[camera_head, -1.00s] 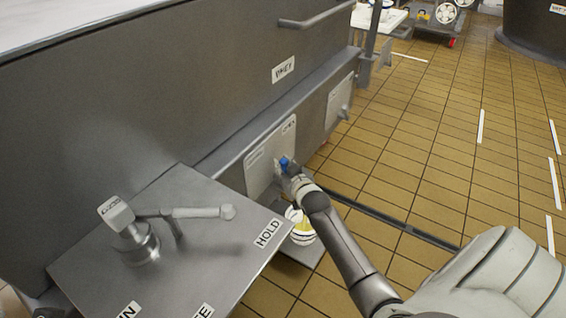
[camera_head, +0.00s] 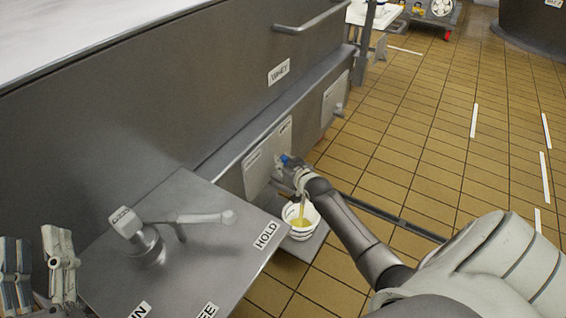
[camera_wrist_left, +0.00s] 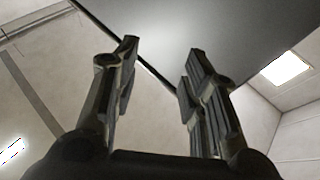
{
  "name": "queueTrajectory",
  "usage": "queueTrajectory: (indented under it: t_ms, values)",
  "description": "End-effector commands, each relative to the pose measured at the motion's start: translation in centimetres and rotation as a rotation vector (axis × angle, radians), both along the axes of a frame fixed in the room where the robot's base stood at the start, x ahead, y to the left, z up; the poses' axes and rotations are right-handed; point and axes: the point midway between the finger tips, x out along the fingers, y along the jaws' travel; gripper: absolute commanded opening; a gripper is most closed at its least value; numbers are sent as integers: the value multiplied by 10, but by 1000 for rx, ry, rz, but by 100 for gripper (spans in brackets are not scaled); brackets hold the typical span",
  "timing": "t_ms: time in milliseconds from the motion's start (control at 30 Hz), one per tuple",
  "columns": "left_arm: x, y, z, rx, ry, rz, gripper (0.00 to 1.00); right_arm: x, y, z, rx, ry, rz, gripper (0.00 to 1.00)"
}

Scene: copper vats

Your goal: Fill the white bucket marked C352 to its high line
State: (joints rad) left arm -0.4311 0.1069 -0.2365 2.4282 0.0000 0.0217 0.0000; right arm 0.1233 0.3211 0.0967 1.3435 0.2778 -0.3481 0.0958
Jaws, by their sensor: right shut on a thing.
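The white bucket (camera_head: 311,231) stands upright on a low grey ledge below the vat's side. A yellowish stream (camera_head: 302,212) falls into it, and yellow liquid shows inside. Its mark and high line are too small to read. My right gripper (camera_head: 288,165) is shut on the blue-handled valve (camera_head: 285,158) on the vat's lower panel, above the bucket; the hand hides most of the valve. My left gripper (camera_head: 38,252) is at the lower left of the head view. In the left wrist view (camera_wrist_left: 162,52) its fingers are apart with nothing between them.
A steel panel (camera_head: 190,255) with a lever and a HOLD label stands left of the bucket. The vat wall (camera_head: 180,100) carries a WHEY label (camera_head: 278,72). A floor channel (camera_head: 400,222) runs behind my right arm. Tiled floor (camera_head: 430,130) to the right is open.

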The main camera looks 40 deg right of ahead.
Motion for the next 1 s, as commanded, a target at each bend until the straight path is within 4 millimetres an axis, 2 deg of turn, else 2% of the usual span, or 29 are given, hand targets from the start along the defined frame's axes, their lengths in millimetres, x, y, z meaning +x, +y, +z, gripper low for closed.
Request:
queueTrajectory:
  t_ms: [233,633,667,700,1000]
  values:
    - [4,0,-10,17,59,4,40,1,-2,1,12,4,-1,0]
    - [5,0,-12,19,64,4,40,1,-2,1,14,3,-1,0]
    - [5,0,-11,18,65,5,40,1,-2,1,14,3,-1,21]
    - [5,0,-11,18,65,5,40,1,-2,1,14,3,-1,26]
    - [5,0,-11,18,63,4,40,1,-1,0,13,5,0,28]
